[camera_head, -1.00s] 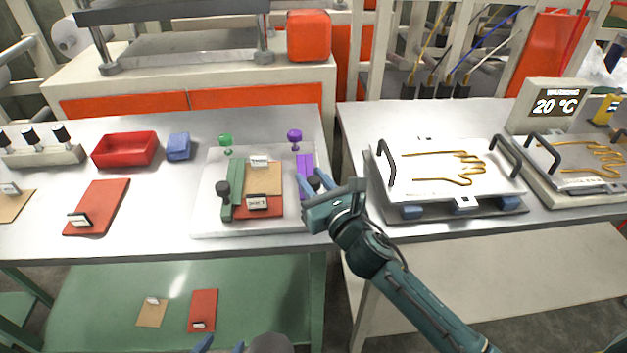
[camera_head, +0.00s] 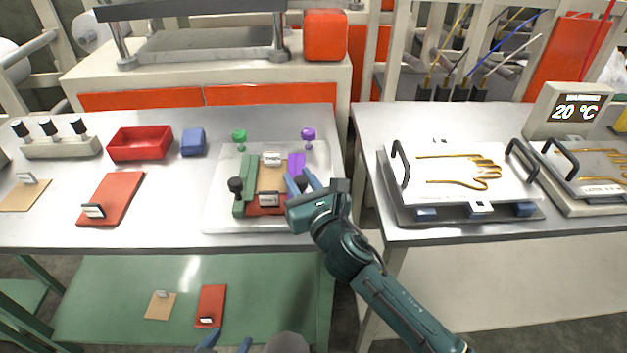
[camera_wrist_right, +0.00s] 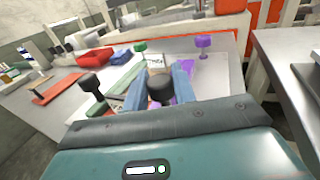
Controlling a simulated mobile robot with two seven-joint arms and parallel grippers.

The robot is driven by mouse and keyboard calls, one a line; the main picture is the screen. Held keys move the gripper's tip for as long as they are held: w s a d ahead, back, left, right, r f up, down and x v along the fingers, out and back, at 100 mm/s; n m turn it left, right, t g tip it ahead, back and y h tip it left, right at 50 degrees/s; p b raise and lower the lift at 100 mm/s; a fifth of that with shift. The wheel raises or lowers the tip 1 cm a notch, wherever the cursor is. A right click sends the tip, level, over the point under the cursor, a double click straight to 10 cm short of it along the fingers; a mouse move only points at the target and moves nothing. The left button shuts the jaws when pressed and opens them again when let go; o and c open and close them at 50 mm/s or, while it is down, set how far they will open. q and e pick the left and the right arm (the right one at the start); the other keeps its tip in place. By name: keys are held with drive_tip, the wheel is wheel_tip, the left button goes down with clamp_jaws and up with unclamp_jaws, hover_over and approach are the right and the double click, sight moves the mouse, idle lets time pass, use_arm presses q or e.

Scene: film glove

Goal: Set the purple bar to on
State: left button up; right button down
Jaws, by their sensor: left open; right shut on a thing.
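The purple bar (camera_head: 296,162) lies on the right part of the pale plate (camera_head: 222,222), close beside the tan sheet (camera_head: 268,178). It shows partly in the right wrist view (camera_wrist_right: 185,91). My right gripper (camera_head: 303,183) is over the bar's near end. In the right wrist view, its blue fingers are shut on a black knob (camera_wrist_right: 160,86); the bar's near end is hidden. The green bar (camera_head: 247,178), with a black knob (camera_head: 236,185), lies left of the sheet. My left gripper (camera_head: 228,343) is open and empty at the bottom edge.
Purple (camera_head: 308,135) and green (camera_head: 239,136) round-topped pins stand at the plate's back. A red sheet (camera_head: 262,211) lies under the tan one. A red tray (camera_head: 140,144) and blue block (camera_head: 194,142) stand to the left. A gap separates the right table (camera_head: 368,150).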

drive_tip(key=c, duration=1.2)
unclamp_jaws()
drive_tip(key=shift+o, duration=0.2)
use_arm(q)
drive_tip(key=shift+d+r+b, duration=0.1)
drive_tip(key=shift+d+b, duration=0.15)
drive_tip(key=shift+b, duration=0.05)
use_arm(e)
drive_tip(key=v, duration=1.3)
drive_tip(key=shift+s, duration=0.15)
